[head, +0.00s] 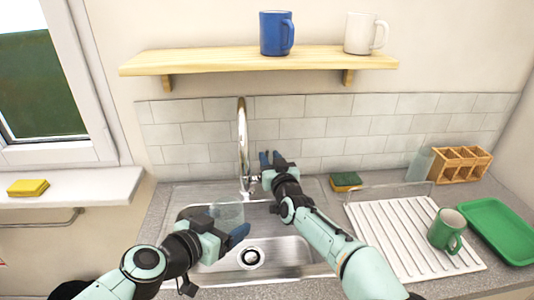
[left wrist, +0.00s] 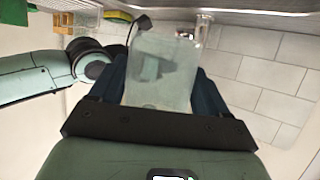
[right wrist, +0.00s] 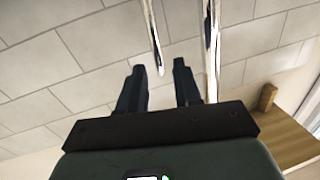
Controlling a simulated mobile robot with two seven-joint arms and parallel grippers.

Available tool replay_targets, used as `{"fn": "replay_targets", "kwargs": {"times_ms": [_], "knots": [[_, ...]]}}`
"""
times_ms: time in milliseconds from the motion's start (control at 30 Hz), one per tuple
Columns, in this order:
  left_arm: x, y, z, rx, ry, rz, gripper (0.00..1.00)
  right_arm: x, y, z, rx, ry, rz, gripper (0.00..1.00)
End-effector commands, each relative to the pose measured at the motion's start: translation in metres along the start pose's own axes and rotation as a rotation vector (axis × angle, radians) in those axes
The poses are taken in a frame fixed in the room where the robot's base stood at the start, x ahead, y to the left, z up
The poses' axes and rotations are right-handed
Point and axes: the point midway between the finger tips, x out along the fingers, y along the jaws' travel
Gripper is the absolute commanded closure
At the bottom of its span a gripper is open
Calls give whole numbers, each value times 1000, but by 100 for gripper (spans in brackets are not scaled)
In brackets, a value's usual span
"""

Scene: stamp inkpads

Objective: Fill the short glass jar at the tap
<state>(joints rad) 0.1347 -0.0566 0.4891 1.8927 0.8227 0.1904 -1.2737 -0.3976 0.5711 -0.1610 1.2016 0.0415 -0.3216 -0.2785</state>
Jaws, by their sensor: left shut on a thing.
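The short glass jar (head: 228,213) is clear and held over the sink basin (head: 285,252). My left gripper (head: 226,228) is shut on it; in the left wrist view the jar (left wrist: 160,72) sits between the two fingers. Whether it holds water I cannot tell. The chrome tap (head: 243,140) rises behind the basin, and the jar is in front of and below it. No water stream is clearly visible. My right gripper (head: 271,158) is open and empty beside the tap; the tap's tubes (right wrist: 212,50) show beyond its fingers in the right wrist view.
A shelf (head: 215,61) with mugs hangs above.

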Motion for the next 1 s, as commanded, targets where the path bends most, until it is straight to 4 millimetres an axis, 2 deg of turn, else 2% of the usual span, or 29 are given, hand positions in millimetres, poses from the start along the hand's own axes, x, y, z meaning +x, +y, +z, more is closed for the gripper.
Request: {"fn": "replay_targets", "kwargs": {"times_ms": [100,300,767,867,900,1000], "knots": [[0,0,-1,1,1,0,67,15,0,0,0,1,0,66],[0,0,-1,0,1,0,67,30,0,0,0,0,1,66],[0,0,-1,1,1,0,67,35,0,0,1,0,0,66],[0,0,-1,1,1,0,67,35,0,0,1,0,0,96],[0,0,-1,1,1,0,67,35,0,0,1,0,0,100],[0,0,-1,0,1,0,67,35,0,0,1,0,0,100]]}}
